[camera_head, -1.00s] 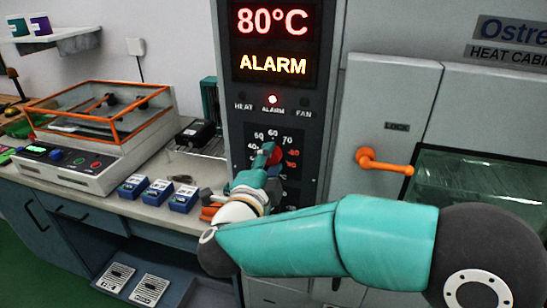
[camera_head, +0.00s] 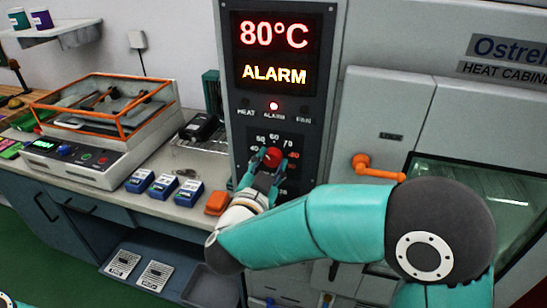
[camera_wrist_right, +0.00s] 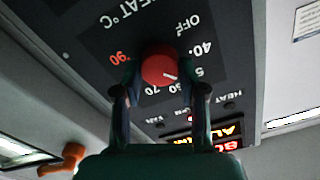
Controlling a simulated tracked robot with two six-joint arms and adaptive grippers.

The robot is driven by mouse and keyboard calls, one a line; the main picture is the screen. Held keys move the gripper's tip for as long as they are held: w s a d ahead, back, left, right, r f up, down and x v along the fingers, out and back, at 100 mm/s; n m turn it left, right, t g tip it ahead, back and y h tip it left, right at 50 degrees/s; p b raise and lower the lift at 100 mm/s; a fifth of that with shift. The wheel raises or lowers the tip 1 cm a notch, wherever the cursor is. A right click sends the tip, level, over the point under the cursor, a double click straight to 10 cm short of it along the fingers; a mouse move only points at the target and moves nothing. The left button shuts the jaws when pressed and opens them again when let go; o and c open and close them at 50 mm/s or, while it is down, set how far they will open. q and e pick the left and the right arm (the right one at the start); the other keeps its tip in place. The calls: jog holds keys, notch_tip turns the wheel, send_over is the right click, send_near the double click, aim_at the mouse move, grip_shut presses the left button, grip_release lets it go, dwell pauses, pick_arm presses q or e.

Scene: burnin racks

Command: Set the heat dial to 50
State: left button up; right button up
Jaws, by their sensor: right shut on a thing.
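The heat dial is a round red knob (camera_head: 272,157) on the dark scale panel of the cabinet's control column. It also shows in the right wrist view (camera_wrist_right: 158,65), where the scale is upside down. Its white mark points roughly toward 60; the exact setting is hard to tell. My right gripper (camera_head: 265,168) is shut on the knob, one finger on each side, as the wrist view shows (camera_wrist_right: 160,80). The display (camera_head: 273,52) reads 80°C and ALARM in lit letters, with a red alarm lamp (camera_head: 273,106) below. My left gripper is out of view.
An orange door handle (camera_head: 375,168) sticks out right of the column. On the bench to the left stand several blue boxes (camera_head: 163,186), an orange item (camera_head: 217,203) and an orange-framed machine (camera_head: 100,130). My right arm crosses in front of the cabinet.

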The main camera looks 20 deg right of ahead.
jog(key=shift+f+n, duration=0.45)
jog(key=shift+n, duration=0.15)
jog(key=o, duration=1.1)
jog(key=shift+o, duration=0.3)
jog(key=shift+r, duration=0.2)
jog(key=v, duration=1.2)
